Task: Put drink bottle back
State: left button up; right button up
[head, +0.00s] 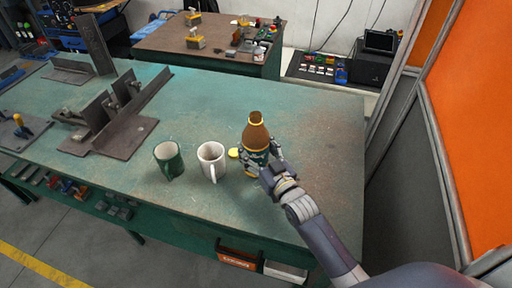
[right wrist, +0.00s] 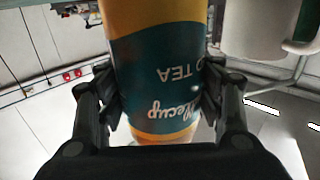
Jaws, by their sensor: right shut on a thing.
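The drink bottle (head: 256,133) is brown with a yellow ring near its cap and a teal label. It stands upright at the right part of the green workbench (head: 310,120). My right gripper (head: 262,167) is shut around its label. In the right wrist view the bottle (right wrist: 158,70) fills the middle, with a finger of my right gripper (right wrist: 160,95) on each side of it. I cannot tell whether its base touches the bench. My left gripper is not in view.
A white mug (head: 211,158) and a dark green mug (head: 168,160) stand left of the bottle. Steel angle parts (head: 120,120) occupy the bench's left. The bench's right end is clear. An orange panel (head: 480,120) stands at right.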

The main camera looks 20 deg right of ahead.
jog(key=shift+f, duration=0.1)
jog(key=o, duration=1.4)
jog(key=shift+s, duration=0.3)
jog(key=s+d+b, duration=0.1)
jog(key=s+d, duration=0.1)
jog(key=s, duration=0.9)
jog(key=shift+s+d, duration=0.15)
